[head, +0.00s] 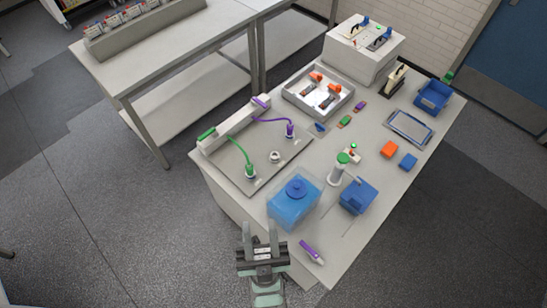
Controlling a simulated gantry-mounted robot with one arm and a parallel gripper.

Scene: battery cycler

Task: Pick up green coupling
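A green coupling (249,170) stands upright on the flat grey plate (238,153) on the table, with a green cable running from it up to a green cylinder (206,135) on a white block. A small green piece (345,121) also lies farther back, between a blue and a purple piece. My gripper (259,230) is at the table's front left edge, below the green coupling in the picture and apart from it. Its two fingers are spread with nothing between them.
A purple coupling (290,130) with its cable stands on the same plate, near a small round metal fitting (275,156). A blue lidded container (294,203) stands to the right of my gripper, with a purple marker-like tool (312,252) nearby. A white open tray (318,91) stands behind.

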